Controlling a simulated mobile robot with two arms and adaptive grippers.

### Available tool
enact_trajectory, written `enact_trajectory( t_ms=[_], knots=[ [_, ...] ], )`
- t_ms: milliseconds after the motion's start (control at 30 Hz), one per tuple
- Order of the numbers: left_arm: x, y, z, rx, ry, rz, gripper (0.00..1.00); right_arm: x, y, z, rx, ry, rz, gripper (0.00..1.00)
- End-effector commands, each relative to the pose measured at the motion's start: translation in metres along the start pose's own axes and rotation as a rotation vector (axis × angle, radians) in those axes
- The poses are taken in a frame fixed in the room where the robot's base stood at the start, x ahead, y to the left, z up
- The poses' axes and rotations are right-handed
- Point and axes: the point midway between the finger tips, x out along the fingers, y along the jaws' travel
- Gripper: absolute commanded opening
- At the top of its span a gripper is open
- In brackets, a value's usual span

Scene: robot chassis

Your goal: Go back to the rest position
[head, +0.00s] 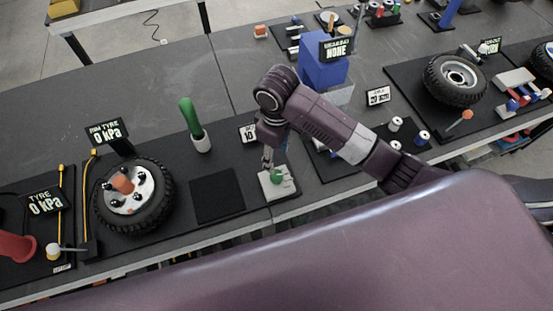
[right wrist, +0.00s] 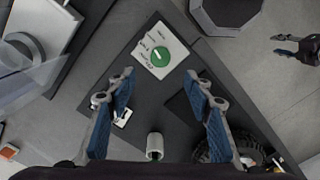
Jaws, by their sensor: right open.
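My right gripper (head: 267,158) is open and empty, above a white plate with a green round knob (head: 278,180) on the bench. In the right wrist view, the blue-padded fingers of my right gripper (right wrist: 158,82) are spread wide. The white plate with its green knob (right wrist: 160,57) lies beyond the fingertips there, apart from them. My left arm does not show in the head view. A small dark pronged shape (right wrist: 300,48) at the right edge of the right wrist view may be my left gripper, but its opening is unclear.
A green-handled tool stands in a white cup (head: 201,142). A blue box (head: 322,70) stands behind my right arm. The bench (head: 140,75) is clear at back left.

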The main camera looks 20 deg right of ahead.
Motion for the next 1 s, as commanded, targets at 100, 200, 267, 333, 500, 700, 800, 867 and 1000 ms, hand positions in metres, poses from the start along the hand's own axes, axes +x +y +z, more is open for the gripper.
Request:
enact_trajectory(
  t_ms=[100, 200, 267, 333, 500, 700, 800, 867, 1000],
  knots=[
    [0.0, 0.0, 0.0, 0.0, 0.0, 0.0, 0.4, -0.002, 0.0, 0.0, 0.0, 0.0, 0.0, 0.47],
    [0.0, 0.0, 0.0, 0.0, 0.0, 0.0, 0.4, -0.002, 0.0, 0.0, 0.0, 0.0, 0.0, 0.47],
    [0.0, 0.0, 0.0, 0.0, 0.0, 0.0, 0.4, -0.002, 0.0, 0.0, 0.0, 0.0, 0.0, 0.47],
    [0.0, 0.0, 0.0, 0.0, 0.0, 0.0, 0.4, -0.002, 0.0, 0.0, 0.0, 0.0, 0.0, 0.47],
    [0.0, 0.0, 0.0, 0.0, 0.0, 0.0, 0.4, -0.001, 0.0, 0.0, 0.0, 0.0, 0.0, 0.47],
    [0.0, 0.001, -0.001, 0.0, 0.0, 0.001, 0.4, 0.004, -0.012, 0.003, 0.007, 0.022, -0.013, 0.47],
    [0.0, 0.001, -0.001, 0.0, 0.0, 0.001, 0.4, 0.012, -0.031, 0.007, 0.028, 0.067, -0.034, 0.47],
    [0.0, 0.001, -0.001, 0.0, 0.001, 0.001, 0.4, 0.016, -0.045, 0.013, 0.052, 0.101, -0.046, 0.47],
    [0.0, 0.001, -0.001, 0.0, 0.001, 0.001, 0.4, 0.022, -0.069, 0.03, 0.135, 0.184, -0.061, 0.47]
  ],
)
